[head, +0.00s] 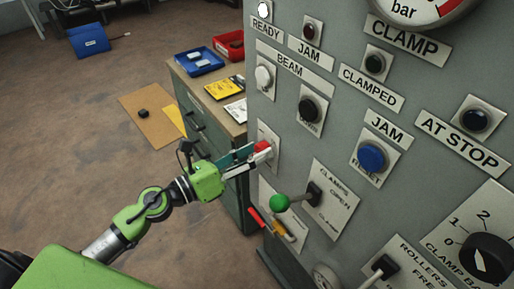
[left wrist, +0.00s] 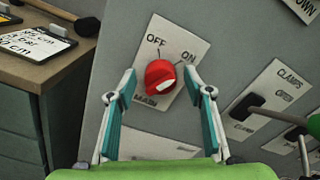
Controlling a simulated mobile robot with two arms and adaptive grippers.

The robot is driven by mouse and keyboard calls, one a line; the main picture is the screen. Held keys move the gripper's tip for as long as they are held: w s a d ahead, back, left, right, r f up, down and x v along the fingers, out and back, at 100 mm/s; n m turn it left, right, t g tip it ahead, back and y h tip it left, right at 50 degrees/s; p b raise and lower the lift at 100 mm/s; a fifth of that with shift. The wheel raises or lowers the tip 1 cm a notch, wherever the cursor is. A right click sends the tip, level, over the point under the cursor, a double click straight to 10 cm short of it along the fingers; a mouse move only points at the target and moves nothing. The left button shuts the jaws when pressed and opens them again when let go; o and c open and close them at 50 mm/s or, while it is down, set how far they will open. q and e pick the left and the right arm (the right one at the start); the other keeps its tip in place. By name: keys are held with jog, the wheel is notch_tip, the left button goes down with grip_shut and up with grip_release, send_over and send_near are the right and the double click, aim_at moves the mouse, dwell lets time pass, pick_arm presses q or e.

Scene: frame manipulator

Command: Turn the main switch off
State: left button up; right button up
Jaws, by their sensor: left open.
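The main switch is a red knob (left wrist: 160,77) on a white plate (left wrist: 184,42) marked OFF and ON in the left wrist view. A white mark shows on the knob's lower right; I cannot tell which label it points to. The knob also shows in the head view (head: 262,147) on the grey panel. My left gripper (head: 254,158) is at the knob and faces the panel. In the left wrist view its fingers are apart, one on each side of the knob, with gaps between. My right gripper is not in view.
The grey panel (head: 340,130) carries a lever with a green ball (head: 279,202), a blue button (head: 372,157) and a black dial (head: 486,259). A workbench (head: 208,105) with a blue tray (head: 199,61) and a red tray (head: 229,44) stands behind the gripper. Open floor lies left.

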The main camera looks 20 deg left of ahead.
pick_arm(q)
jog(key=shift+s, duration=0.1)
jog(key=c, duration=1.1)
jog(key=shift+r, duration=0.1)
jog(key=shift+a+n+p, duration=0.15)
jog(key=shift+n+p, duration=3.3)
jog(key=shift+n, duration=2.45)
